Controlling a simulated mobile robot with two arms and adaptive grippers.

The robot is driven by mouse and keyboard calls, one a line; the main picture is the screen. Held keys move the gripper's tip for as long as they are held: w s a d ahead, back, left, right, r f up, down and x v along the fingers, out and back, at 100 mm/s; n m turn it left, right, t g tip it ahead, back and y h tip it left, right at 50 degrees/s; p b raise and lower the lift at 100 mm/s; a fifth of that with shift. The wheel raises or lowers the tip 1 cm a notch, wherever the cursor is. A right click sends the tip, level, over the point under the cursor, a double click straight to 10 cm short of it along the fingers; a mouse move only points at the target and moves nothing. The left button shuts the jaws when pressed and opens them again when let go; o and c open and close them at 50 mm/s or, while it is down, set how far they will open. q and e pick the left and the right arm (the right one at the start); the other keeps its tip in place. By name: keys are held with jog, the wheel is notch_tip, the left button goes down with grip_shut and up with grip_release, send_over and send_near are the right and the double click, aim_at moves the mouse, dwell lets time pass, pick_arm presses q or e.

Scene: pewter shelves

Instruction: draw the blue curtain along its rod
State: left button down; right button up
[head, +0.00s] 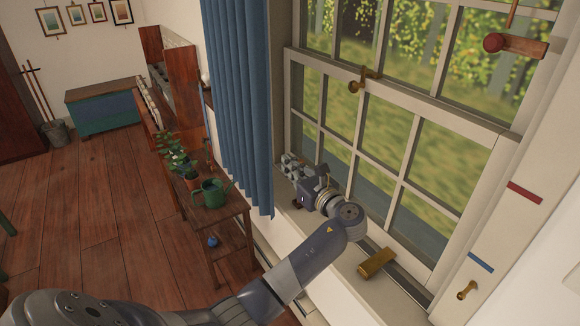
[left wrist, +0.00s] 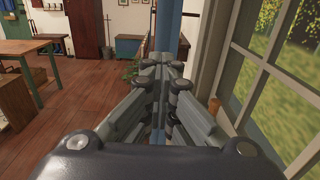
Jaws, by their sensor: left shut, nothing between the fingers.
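The blue curtain (head: 238,95) hangs in folds at the left side of the window in the head view. Its upper end is cut off and the rod is not in view. It also shows in the left wrist view as a narrow blue strip (left wrist: 167,28) beyond the fingertips. My left gripper (head: 290,162) is shut and empty, just right of the curtain's right edge, in front of the window's lower part. It shows in the left wrist view (left wrist: 163,60) with its fingers together, pointing towards the curtain. Whether it touches the cloth I cannot tell. My right gripper is not in view.
The sash window (head: 405,140) has a brass latch (head: 362,80). A wooden block (head: 377,263) lies on the sill. A wooden plant stand (head: 228,222) with a green watering can (head: 213,193) stands left of the curtain's lower end. The wooden floor (head: 100,195) at left is mostly clear.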

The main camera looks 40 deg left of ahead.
pick_arm(q)
jog(key=c, duration=1.8)
grip_release()
jog(key=shift+o, duration=0.2)
jog(key=shift+d, duration=0.1)
jog(key=v, duration=1.1)
jog(key=shift+s+d, duration=0.2)
jog(key=shift+d, duration=0.15)
